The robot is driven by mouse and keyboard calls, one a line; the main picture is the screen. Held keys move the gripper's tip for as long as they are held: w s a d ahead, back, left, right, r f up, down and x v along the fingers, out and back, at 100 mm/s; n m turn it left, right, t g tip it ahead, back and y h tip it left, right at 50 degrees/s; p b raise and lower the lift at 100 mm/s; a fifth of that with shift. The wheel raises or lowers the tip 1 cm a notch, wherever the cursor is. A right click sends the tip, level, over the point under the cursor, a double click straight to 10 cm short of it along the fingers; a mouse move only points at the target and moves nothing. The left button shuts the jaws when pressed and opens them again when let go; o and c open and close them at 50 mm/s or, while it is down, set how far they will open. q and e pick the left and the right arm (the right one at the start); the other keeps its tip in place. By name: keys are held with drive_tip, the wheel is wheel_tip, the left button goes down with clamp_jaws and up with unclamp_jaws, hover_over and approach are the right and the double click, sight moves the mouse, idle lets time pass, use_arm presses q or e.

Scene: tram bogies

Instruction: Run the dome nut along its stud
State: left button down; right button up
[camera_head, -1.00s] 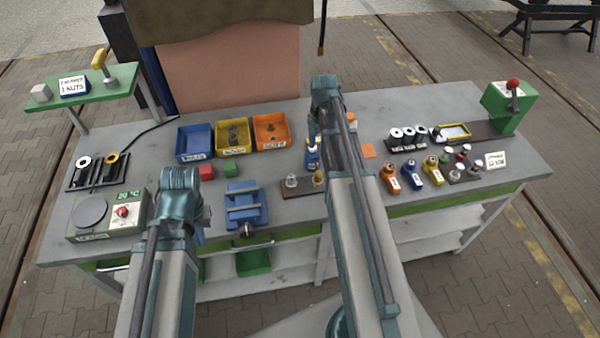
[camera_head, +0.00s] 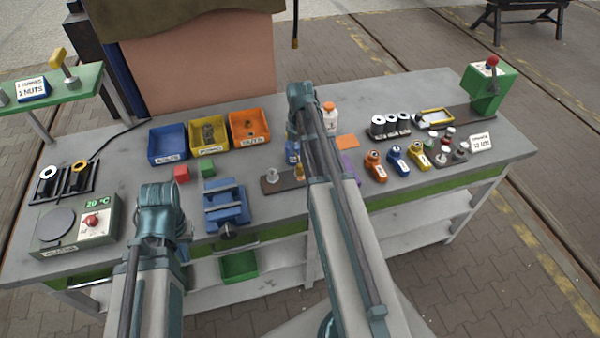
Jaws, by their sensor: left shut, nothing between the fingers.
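A brown block (camera_head: 284,184) on the bench carries two small upright fittings, a silver rounded one (camera_head: 272,176) and a brass-coloured one (camera_head: 299,171). They look like the dome nut and stud pieces, but they are too small to tell threads or how they sit. My left gripper (camera_head: 187,229) is at the lower left, left of the blue vise (camera_head: 226,207) and apart from the brown block. It is shut and empty, mostly hidden by its wrist.
Blue (camera_head: 168,158), yellow (camera_head: 192,149) and orange (camera_head: 264,139) bins stand behind. A white bottle (camera_head: 330,119) stands behind my right arm. A green-grey device (camera_head: 78,227) is at the left.

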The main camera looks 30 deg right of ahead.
sight(300, 166)
wheel_tip(300, 166, down, 6)
drive_tip(key=b, duration=0.5)
drive_tip(key=shift+f, duration=0.25)
clamp_jaws()
